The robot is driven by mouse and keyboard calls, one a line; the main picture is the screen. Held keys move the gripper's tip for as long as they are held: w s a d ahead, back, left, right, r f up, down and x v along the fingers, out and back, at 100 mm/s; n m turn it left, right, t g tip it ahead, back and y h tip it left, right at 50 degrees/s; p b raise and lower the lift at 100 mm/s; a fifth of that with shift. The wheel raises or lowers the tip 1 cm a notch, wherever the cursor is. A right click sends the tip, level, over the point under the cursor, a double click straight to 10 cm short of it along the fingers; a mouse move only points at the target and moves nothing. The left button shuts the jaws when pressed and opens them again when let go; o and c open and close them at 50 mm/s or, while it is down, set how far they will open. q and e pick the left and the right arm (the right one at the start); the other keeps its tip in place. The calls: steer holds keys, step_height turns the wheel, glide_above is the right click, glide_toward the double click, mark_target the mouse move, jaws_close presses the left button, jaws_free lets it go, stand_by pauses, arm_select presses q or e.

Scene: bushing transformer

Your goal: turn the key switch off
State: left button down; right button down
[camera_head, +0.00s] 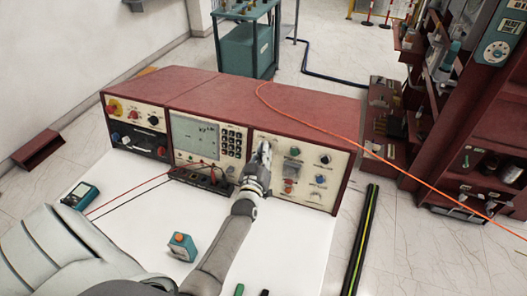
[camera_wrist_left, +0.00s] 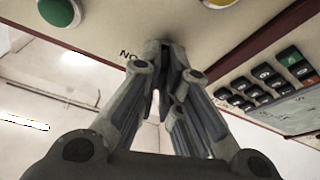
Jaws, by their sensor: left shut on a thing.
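My left gripper (camera_head: 264,150) reaches up to the right-hand panel (camera_head: 300,158) of the red console. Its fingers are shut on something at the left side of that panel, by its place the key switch. In the left wrist view the fingers (camera_wrist_left: 166,55) close together against the cream panel face, beside a partly covered label starting "NO". The key switch is hidden by the fingertips, so I cannot tell which way it points. My right gripper is in neither view.
The red console (camera_head: 237,92) has a middle panel with a screen (camera_head: 196,138) and keypad. Several knobs and buttons sit close to my fingers. A teal device (camera_head: 182,247) and a handheld meter (camera_head: 80,196) are on the white table (camera_head: 290,250). An orange cable (camera_head: 350,142) crosses the console's right side.

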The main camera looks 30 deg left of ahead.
arm_select(q)
steer(key=n+g+y+p, duration=0.1)
steer(key=n, duration=0.5)
steer(key=shift+d, duration=0.1)
steer(key=shift+g+y+p, duration=0.3)
steer(key=shift+y, duration=0.1)
steer(key=c, duration=1.6)
jaws_free()
